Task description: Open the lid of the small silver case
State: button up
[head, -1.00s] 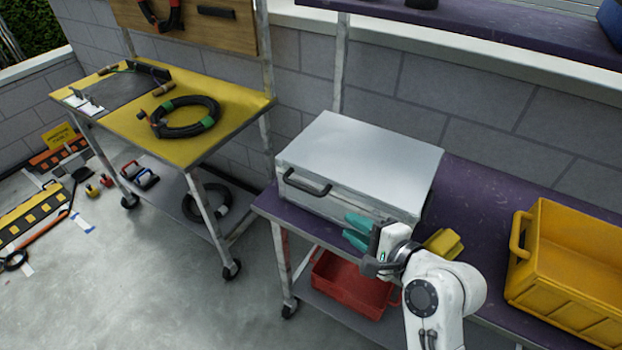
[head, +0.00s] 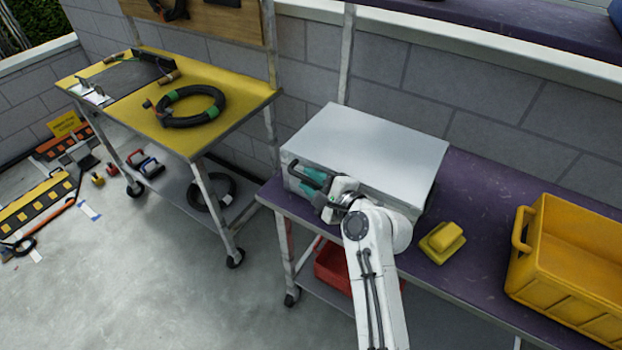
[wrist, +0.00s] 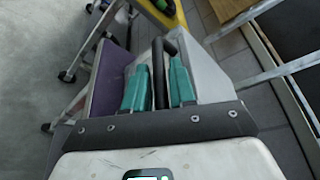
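The silver case (head: 375,139) stands shut on the purple bench, its lid down. A black handle (head: 297,171) is on its front face, partly hidden by my gripper. My gripper (head: 312,184) has teal fingers and is at the front of the case, at the handle. In the wrist view the black handle (wrist: 159,66) lies between the two teal fingers (wrist: 158,88), which stand apart on either side of it. I cannot tell whether they touch it.
A yellow block (head: 442,240) and a yellow crate (head: 570,262) are on the purple bench (head: 480,205) to the right. A red bin (head: 332,268) is on the shelf below. A yellow cart (head: 222,130) stands left, with open floor in front.

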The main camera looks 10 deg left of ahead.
jog(key=shift+w+a, duration=0.1)
jog(key=shift+a, duration=0.05)
grip_shut()
dwell(0.4)
